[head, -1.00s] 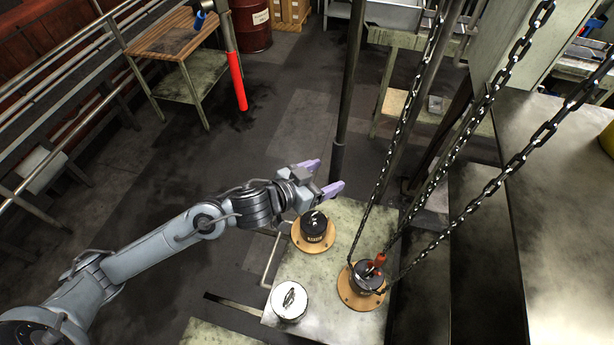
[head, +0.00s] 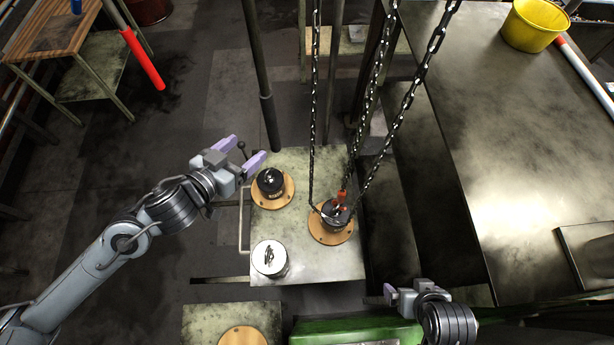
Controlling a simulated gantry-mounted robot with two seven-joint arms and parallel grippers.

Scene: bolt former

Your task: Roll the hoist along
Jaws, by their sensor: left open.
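The hoist shows as chains (head: 378,75) hanging from above the picture, with a red hook part (head: 341,197) at the lower end. The chains come down to a dark cylindrical piece (head: 335,214) on a round wooden base. It rests on the pale worn table (head: 315,262). My left gripper (head: 249,148) is open beyond the table's back left corner, apart from the chains.
A dark vertical pole (head: 262,90) hangs just right of my left gripper. Another dark cylinder (head: 270,182) and a silver one (head: 269,258) stand on the table. A large metal surface (head: 530,170) with a yellow bucket (head: 532,25) is right.

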